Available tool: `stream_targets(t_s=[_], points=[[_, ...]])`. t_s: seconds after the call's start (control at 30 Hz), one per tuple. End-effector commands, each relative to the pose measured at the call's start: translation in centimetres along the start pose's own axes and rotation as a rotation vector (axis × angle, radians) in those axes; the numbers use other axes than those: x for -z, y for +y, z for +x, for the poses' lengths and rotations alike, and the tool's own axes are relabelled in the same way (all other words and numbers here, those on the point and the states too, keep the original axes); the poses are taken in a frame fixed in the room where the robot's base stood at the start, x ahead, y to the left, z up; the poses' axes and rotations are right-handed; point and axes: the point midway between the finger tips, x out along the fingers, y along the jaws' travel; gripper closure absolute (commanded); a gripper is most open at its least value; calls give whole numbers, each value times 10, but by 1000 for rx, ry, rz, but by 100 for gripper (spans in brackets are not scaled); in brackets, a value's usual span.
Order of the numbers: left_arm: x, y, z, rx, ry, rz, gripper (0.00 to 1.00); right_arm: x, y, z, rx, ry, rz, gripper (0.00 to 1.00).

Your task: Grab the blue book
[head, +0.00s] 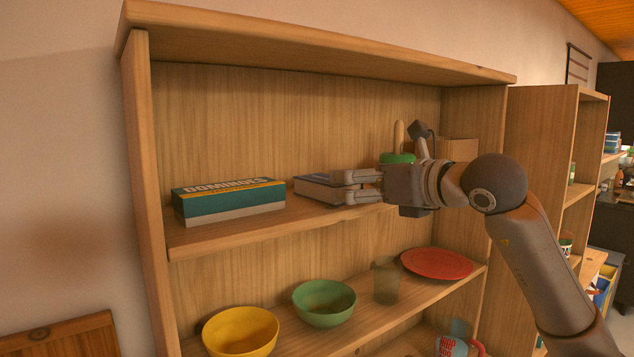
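The blue book (318,188) lies flat on the upper shelf, with a dark blue cover and pale page edges. My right gripper (347,187) reaches in from the right, its fingers pointing left at the book's right end. The fingers overlap that end in the view and hide part of it. A small gap shows between the two fingers, but I cannot tell whether they grip the book. My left gripper is not in view.
A dominoes box (229,200) lies left of the book. A green object (397,158) stands behind my gripper. The lower shelf (350,325) holds a yellow bowl (240,332), a green bowl (324,303), a glass (386,282) and a red plate (437,263).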

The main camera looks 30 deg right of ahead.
Motion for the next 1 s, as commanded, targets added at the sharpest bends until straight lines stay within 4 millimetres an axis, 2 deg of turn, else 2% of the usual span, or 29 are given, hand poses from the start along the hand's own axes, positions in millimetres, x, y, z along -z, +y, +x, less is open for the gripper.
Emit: stream_targets(t_s=[0.1, 0.3, 0.6, 0.9, 1.0], points=[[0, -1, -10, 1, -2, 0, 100, -3, 0, 17, -3, 0, 4, 8], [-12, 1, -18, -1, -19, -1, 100, -1, 3, 32, -4, 1, 2, 8], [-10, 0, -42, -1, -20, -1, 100, 3, 8, 72, -3, 2, 4, 8], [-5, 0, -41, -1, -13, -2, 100, 6, 8, 78, -3, 0, 2, 8], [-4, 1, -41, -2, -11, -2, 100, 6, 8, 78, -3, 0, 2, 20]])
